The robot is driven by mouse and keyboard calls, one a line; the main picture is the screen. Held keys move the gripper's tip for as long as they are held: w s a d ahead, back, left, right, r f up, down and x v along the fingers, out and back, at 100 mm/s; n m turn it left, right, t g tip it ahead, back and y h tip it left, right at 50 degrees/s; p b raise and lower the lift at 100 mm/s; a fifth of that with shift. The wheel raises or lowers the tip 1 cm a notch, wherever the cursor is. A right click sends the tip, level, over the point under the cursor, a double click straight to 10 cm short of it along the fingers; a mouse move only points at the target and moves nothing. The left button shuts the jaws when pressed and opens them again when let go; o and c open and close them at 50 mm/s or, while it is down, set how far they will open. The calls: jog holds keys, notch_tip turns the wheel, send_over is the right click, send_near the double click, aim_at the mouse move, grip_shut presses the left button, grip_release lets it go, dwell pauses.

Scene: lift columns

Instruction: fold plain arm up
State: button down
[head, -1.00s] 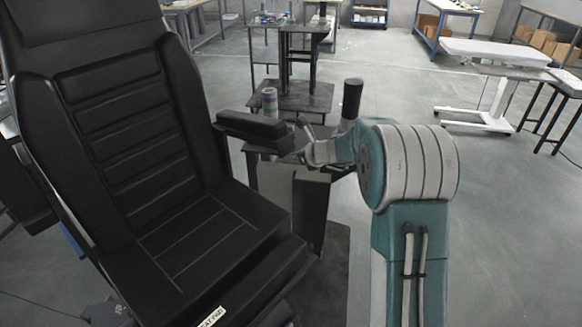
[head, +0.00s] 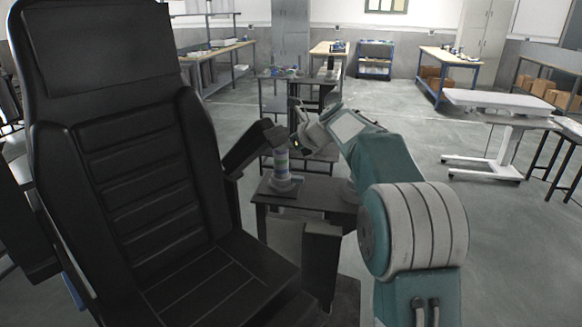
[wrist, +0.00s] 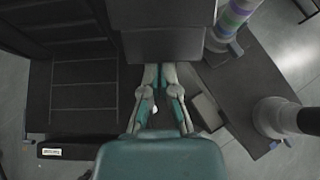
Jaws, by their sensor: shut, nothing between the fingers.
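The black chair (head: 120,170) fills the left of the head view. Its padded armrest on the side towards my arm (head: 250,148) is tilted up, front end raised, partway between level and upright. In the wrist view, a dark padded block (wrist: 162,44), which looks like this armrest, spans the top middle. My gripper (head: 297,122) is beside the raised front end of the armrest in the head view. In the wrist view my gripper's fingers (wrist: 162,72) are shut and empty, their tips at the block's near edge. Whether they touch it I cannot tell.
A column with coloured bands (head: 281,165) stands on a dark small table (head: 300,190) just right of the armrest. A second, dark-topped column shows in the wrist view (wrist: 272,117). A white wheeled table (head: 500,100) stands far right. Open floor lies between.

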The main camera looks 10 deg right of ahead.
aim_at(265, 123)
jog(key=r, duration=0.1)
jog(key=w+a+r, duration=0.1)
jog(key=w+r, duration=0.1)
jog(key=shift+w+a+r, duration=0.15)
jog(key=shift+a+r, duration=0.2)
jog(key=shift+a, duration=0.05)
jog(key=shift+w+a+r, duration=0.7)
jog(key=shift+w+r, duration=0.2)
jog(key=shift+r, duration=0.05)
jog(key=shift+w+a+r, duration=0.65)
jog(key=shift+w+r, duration=0.2)
jog(key=shift+r, duration=0.1)
jog(key=v, duration=1.1)
jog(key=shift+s+d+r, duration=0.2)
jog(key=shift+d, duration=0.05)
jog(key=shift+s, duration=0.1)
